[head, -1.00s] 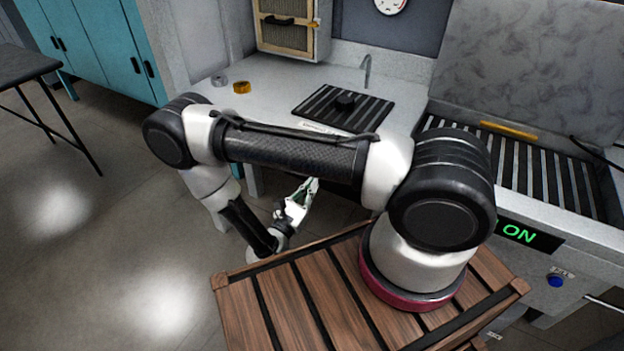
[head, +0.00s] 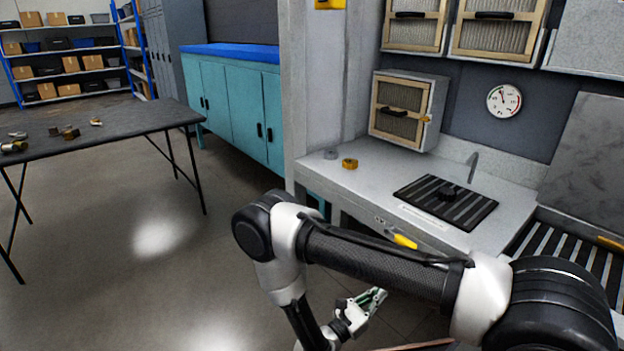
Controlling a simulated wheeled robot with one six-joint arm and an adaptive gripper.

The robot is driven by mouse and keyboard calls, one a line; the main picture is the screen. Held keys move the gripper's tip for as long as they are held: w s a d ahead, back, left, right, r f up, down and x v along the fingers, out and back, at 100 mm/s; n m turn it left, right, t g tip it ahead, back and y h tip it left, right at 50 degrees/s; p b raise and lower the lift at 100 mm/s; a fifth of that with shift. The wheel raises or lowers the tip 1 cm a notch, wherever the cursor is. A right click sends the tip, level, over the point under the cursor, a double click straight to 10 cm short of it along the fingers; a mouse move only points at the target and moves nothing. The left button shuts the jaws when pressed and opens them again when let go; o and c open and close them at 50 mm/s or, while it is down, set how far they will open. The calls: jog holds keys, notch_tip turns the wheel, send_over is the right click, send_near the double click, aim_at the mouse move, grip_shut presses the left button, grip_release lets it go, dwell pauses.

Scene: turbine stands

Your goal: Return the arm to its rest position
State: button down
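My arm (head: 385,265) is folded across the lower right of the head view, its upper link running level and its forearm hanging down at the left. My gripper (head: 376,299) is low in the view, in front of the grey workbench and below its top. It is seen small and partly behind the arm link. Its fingers point up and to the right, and I cannot tell how far apart they are. No held object can be made out.
A dark table (head: 105,128) with small metal parts stands at the left. Teal cabinets (head: 235,110) are behind. The floor (head: 120,270) at the left is clear.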

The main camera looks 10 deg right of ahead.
jog(key=s+d+r+m+g, duration=0.55)
jog(key=s+g, duration=0.25)
jog(key=g, duration=0.3)
notch_tip(320, 180, up, 21)
jog(key=s+a+m+g+y, duration=0.2)
jog(key=s+m+g+y, duration=0.15)
jog(key=m+y, duration=0.95)
jog(key=s+d+r+m+t+y, duration=0.2)
jog(key=d+r+t, duration=0.1)
jog(key=r, duration=0.5)
jog(key=s+d+r+m+t+y, duration=0.2)
jog(key=s+d+r+m+t, duration=0.1)
jog(key=r, duration=0.6)
jog(key=shift+d+t+y, duration=0.3)
jog(key=shift+d+t, duration=0.5)
jog(key=shift+t, duration=0.35)
